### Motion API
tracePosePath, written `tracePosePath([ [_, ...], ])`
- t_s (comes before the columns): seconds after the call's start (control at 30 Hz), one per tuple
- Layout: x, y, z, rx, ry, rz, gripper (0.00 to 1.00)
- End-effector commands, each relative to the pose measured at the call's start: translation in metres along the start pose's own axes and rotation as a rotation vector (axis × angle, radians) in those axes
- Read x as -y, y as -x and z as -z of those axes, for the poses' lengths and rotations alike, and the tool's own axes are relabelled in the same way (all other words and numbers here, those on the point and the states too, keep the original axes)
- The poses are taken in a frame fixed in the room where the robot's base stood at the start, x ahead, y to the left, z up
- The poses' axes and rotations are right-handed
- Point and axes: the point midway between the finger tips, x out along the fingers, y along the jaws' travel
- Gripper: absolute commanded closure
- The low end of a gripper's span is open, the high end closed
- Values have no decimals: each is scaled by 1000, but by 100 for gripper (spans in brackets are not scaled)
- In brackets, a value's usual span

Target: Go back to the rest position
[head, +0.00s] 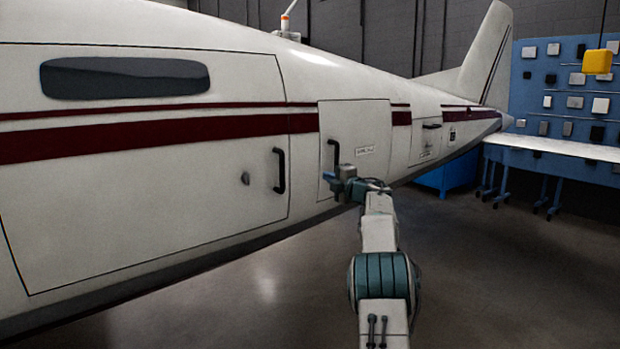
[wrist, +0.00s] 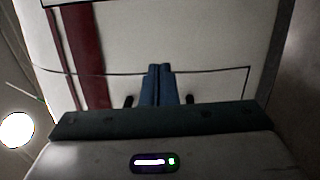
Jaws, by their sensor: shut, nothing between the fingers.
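My gripper (head: 328,176) is at the end of my raised arm, in front of the small square door (head: 354,125) in the aircraft's side. That door appears closed, with a dark upright handle (head: 333,154) just above my gripper in the picture. In the wrist view the two blue fingers of my gripper (wrist: 159,70) are pressed together with nothing between them. They point at the white side panel (wrist: 185,40). I cannot tell whether the fingertips touch the aircraft.
The white aircraft (head: 150,190) with a dark red stripe fills the left. A larger closed door has a black handle (head: 280,170). A workbench (head: 560,148) and a blue tool board (head: 530,85) stand at the right. The grey floor (head: 480,270) at right is clear.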

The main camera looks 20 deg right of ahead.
Motion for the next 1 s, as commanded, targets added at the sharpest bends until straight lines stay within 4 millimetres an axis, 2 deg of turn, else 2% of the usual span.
tracePosePath([
  [0.17,0,2,-3,1,-1,0,100],
  [0.27,-11,3,-1,18,-21,-9,100],
  [0.43,-58,10,10,131,-158,-48,100],
  [0.57,-93,26,26,261,-332,-65,100],
  [0.67,-108,44,43,358,-471,-56,100],
  [0.77,-115,67,64,451,-610,-29,100],
  [0.87,-114,94,90,540,-747,18,100],
  [1.0,-101,140,135,659,-929,117,100],
])
